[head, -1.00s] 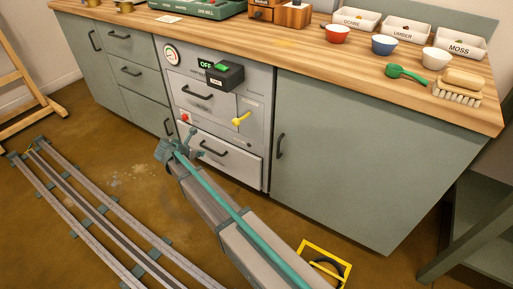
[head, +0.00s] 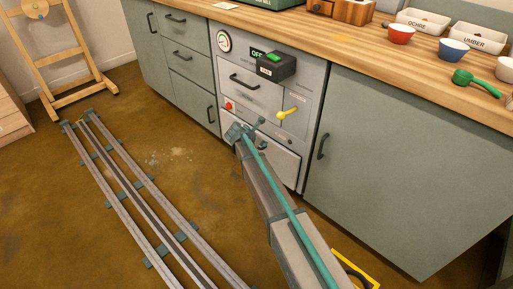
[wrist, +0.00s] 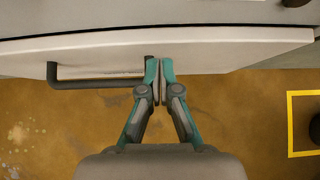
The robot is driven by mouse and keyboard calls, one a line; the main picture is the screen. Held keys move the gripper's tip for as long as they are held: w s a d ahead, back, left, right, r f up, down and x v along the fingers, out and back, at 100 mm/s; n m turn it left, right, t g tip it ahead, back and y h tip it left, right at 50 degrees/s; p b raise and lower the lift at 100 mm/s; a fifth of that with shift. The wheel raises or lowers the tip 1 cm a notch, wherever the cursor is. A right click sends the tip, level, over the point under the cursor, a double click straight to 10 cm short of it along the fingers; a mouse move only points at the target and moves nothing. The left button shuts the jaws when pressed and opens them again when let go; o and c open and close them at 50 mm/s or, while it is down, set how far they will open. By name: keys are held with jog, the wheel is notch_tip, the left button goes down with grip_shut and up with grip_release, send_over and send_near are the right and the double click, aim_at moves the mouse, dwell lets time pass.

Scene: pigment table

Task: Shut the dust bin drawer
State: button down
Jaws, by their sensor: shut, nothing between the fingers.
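The dust bin drawer (head: 286,166) is the pale lowest drawer of the grey cabinet unit. In the wrist view its front (wrist: 230,52) crosses the picture and stands out a little from the cabinet face, with a thin dark line behind it. Its dark bar handle (wrist: 100,82) is left of my fingers; in the head view my arm partly hides the drawer. My gripper (wrist: 160,66) is shut and empty, its fingertips at the drawer front just right of the handle's end. I cannot tell if they touch. It also shows in the head view (head: 246,130).
Above the drawer are a red knob (head: 228,106), a yellow lever (head: 288,112) and a black switch box (head: 275,66). A yellow frame (wrist: 293,122) lies on the floor at right. Floor rails (head: 130,190) run at left. Bare floor lies below the drawer.

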aim_at(268, 138)
jog(key=shift+w+d, duration=0.5)
jog(key=shift+w, duration=0.05)
jog(key=shift+w+d+r+p, duration=0.25)
jog(key=shift+w+d+p, duration=0.3)
jog(key=shift+p, duration=0.35)
jog(key=shift+w+d+f+p, duration=0.2)
jog(key=shift+w+d+p, duration=0.05)
jog(key=shift+w+p, duration=0.2)
